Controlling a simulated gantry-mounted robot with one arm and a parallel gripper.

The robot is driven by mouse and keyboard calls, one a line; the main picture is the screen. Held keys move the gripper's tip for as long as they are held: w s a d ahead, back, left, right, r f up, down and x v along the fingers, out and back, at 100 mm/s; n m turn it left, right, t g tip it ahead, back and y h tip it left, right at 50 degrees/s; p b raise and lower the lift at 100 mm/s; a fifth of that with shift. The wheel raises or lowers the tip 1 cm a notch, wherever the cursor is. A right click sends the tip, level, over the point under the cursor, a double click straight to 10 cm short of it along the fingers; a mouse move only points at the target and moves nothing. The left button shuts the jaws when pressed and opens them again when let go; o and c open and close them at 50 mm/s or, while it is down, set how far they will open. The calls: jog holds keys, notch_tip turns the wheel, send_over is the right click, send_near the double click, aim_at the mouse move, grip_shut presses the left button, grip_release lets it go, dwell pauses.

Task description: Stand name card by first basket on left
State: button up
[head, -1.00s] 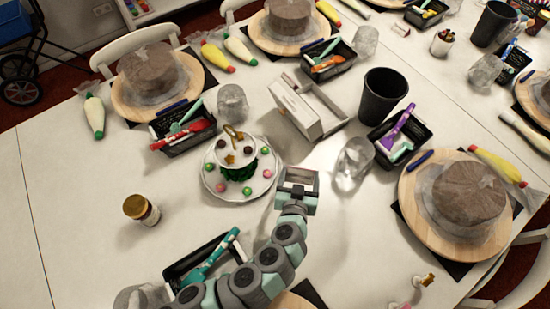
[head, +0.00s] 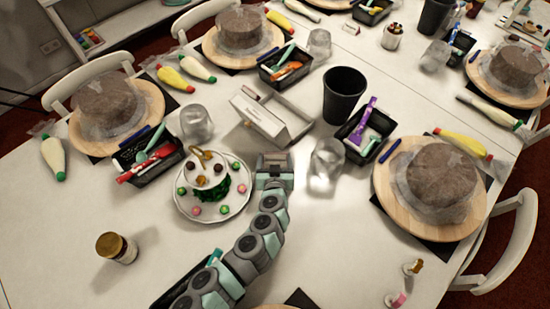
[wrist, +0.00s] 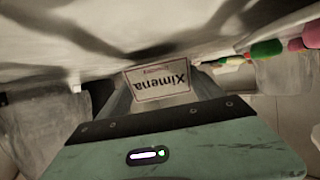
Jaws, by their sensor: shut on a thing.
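My gripper (head: 275,162) is shut on a small white name card (wrist: 158,84) with a dark red border, reading "Ximena". Its text appears upside down in the wrist view; the card cannot be made out in the head view. The gripper is low over the table, right of the plate and just in front of the white box. Black baskets with tools stand around: one at left (head: 122,166) before the left cake, one farther back (head: 268,78), one at right (head: 345,128). Another (head: 165,298) is partly hidden by my arm.
A white plate (head: 180,207) with a decorated piece, an open white box (head: 262,122), a black cup (head: 343,95) and clear glasses (head: 327,160) crowd the gripper. A brown jar (head: 115,247) stands front left. Bare table lies around the jar and right of my arm.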

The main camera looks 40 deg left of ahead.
jog(key=shift+w+a+f, duration=0.45)
jog(key=shift+w+f, duration=0.05)
jog(key=shift+f, duration=0.25)
jog(key=shift+f, duration=0.15)
jog(key=o, duration=1.3)
jog(key=shift+r, duration=0.3)
jog(key=shift+o, duration=0.2)
jog(key=v, duration=1.2)
jog(key=shift+f+p, duration=0.1)
jog(key=shift+p, duration=0.3)
